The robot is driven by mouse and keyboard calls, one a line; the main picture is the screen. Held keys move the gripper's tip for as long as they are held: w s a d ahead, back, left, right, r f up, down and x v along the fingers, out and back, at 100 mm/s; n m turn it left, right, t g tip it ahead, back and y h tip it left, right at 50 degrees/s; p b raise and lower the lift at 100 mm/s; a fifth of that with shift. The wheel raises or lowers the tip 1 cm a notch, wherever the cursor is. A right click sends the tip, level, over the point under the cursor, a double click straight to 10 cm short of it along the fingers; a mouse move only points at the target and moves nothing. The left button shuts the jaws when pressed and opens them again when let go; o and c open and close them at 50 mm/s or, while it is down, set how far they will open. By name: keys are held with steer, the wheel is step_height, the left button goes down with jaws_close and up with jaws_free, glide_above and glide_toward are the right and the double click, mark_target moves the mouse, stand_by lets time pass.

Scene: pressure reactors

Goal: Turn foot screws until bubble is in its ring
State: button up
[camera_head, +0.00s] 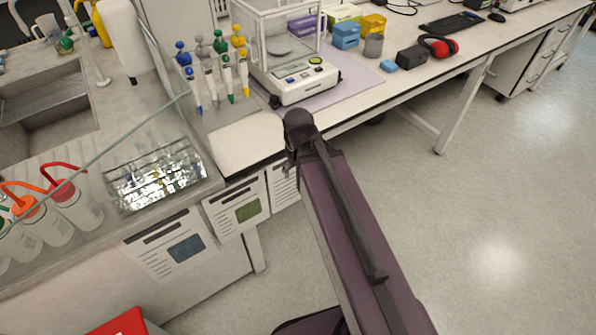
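An analytical balance (294,62) with a glass draft shield, a small display and buttons stands on a lilac mat (345,80) on the bench. My gripper cannot be made out in this view.
Pipettes on a stand (213,68) are close left of the balance. A glass panel, a sink (45,100) and wash bottles (72,205) lie further left. Coloured boxes (346,36), a grey cup (373,45) and red earmuffs (438,46) are to the right. The floor at right is clear.

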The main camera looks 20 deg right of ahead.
step_height(320, 180, up, 19)
steer(key=m+p, duration=1.6)
steer(key=p, duration=0.3)
glide_above(274, 97)
steer(key=shift+w+r, duration=0.1)
steer(key=shift+r, duration=0.05)
step_height(274, 97, down, 14)
steer(key=b, duration=1.3)
steer(key=shift+r, duration=0.1)
jaws_close()
